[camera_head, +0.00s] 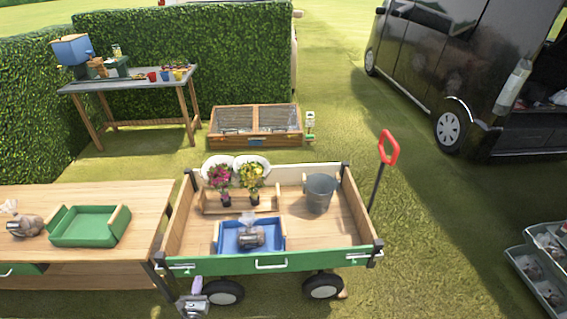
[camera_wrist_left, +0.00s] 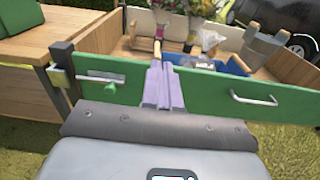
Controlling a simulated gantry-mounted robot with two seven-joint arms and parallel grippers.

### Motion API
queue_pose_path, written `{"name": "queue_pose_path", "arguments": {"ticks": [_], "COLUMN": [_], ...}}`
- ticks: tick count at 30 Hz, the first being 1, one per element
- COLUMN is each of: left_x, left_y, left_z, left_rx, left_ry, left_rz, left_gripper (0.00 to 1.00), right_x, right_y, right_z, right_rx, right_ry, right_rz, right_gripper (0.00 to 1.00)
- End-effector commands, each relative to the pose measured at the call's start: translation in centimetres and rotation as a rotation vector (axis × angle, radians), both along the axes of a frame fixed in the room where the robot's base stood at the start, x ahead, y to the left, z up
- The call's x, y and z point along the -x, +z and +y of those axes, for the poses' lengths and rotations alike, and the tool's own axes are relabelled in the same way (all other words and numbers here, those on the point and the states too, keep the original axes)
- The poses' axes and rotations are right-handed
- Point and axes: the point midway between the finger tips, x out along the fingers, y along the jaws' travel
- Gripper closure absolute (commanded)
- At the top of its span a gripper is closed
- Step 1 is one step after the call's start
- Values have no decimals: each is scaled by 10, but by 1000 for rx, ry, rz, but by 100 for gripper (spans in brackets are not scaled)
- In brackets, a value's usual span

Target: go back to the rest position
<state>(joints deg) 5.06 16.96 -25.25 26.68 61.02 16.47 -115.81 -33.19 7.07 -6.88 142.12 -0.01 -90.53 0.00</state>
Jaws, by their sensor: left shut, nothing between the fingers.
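My left gripper (camera_head: 195,287) is low at the front left corner of the green-fronted garden wagon (camera_head: 270,264), just outside its front panel. It also shows in the left wrist view, where its purple fingers (camera_wrist_left: 163,84) are together with nothing held, pointing toward the wagon. The wagon holds a blue tray (camera_head: 230,247) with a bagged brown item (camera_head: 250,237) in it, a grey metal bucket (camera_head: 319,192), and a wooden rack (camera_head: 240,202) with pink flowers (camera_head: 219,176) and yellow flowers (camera_head: 251,177). My right gripper does not show in either view.
A wooden table (camera_head: 120,192) at the left carries a green tray (camera_head: 88,229) and another bagged item (camera_head: 25,225). A wooden cold frame (camera_head: 232,126) and a potting bench (camera_head: 140,78) stand behind. Tiered crates (camera_head: 540,270) are at the right. Grass right of the wagon is open.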

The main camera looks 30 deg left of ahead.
Motion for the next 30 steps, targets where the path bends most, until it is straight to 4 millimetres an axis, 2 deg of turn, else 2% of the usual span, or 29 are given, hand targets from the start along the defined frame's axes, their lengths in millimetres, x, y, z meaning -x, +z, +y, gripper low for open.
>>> {"name": "queue_pose_path", "arguments": {"ticks": [4, 7, 11, 17, 20, 23, 26, 30], "left_x": [42, 70, 80, 83, 78, 69, 61, 54], "left_y": [-26, -43, -56, -64, -55, -34, -1, 63], "left_z": [-6, -31, -67, -129, -164, -200, -234, -277], "left_rx": [15, 81, 232, 649, 916, 1184, 1439, 1758], "left_ry": [6, 2, 12, 123, 206, 299, 400, 565], "left_rz": [63, 66, 39, -49, -110, -170, -219, -266], "left_gripper": [100, 100, 100, 100, 100, 100, 100, 100], "right_x": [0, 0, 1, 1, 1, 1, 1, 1], "right_y": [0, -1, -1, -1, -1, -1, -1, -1], "right_z": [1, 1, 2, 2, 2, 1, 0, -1], "right_rx": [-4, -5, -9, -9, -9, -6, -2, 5], "right_ry": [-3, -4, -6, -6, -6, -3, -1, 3], "right_rz": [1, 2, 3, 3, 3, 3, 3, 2], "right_gripper": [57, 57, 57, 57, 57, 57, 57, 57]}}
